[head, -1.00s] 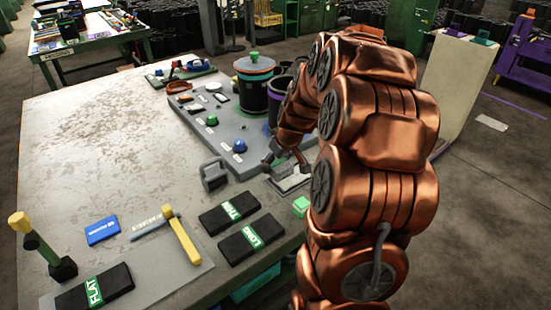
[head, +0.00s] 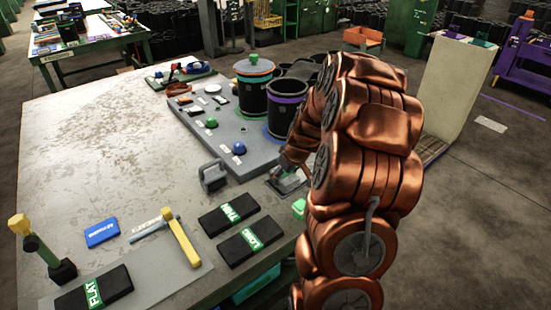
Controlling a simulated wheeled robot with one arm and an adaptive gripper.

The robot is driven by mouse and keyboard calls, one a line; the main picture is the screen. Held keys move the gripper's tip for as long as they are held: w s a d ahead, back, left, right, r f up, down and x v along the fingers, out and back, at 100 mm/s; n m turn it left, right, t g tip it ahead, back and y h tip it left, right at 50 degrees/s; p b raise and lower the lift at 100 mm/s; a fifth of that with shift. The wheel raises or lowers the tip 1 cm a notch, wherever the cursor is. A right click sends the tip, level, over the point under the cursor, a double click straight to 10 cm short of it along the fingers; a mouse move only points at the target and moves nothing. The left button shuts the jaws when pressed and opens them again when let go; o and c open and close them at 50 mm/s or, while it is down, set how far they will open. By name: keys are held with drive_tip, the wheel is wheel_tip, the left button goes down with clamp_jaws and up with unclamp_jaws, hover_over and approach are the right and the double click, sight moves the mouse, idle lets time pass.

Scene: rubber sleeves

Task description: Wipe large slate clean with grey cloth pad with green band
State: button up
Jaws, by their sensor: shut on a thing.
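My gripper (head: 286,168) is low over the right edge of the table, partly hidden behind my copper arm. It is shut on a small grey thing (head: 289,181) that looks like the cloth pad with its green band, though it is too small and covered to be sure. A flat grey-framed piece, probably the slate (head: 272,188), lies right under it at the table edge. Most of this piece is hidden by the gripper and arm, so I cannot tell its surface marks or whether the pad touches it.
A grey board (head: 222,133) with knobs and dark canisters (head: 252,97) stands behind the gripper. A grey handled block (head: 212,177), black THIN (head: 229,213) and LONG (head: 250,241) pads and a green block (head: 299,208) are near. The table's left middle (head: 90,150) is clear.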

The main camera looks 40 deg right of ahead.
sight(301, 172)
drive_tip(key=shift+s+d+p, duration=0.1)
drive_tip(key=shift+d+p, duration=0.75)
drive_tip(key=shift+d, duration=3.35)
drive_tip(key=shift+d+r+p, duration=0.15)
drive_tip(key=shift+r+p, duration=0.1)
drive_tip(key=shift+p, duration=0.25)
drive_tip(key=shift+a+f, duration=0.25)
drive_tip(key=shift+f, duration=0.05)
drive_tip(key=shift+a, duration=0.4)
drive_tip(key=shift+a+b, duration=1.25)
drive_tip(key=shift+a, duration=4.05)
drive_tip(key=shift+a+r, duration=0.2)
wheel_tip(301, 172, up, 8)
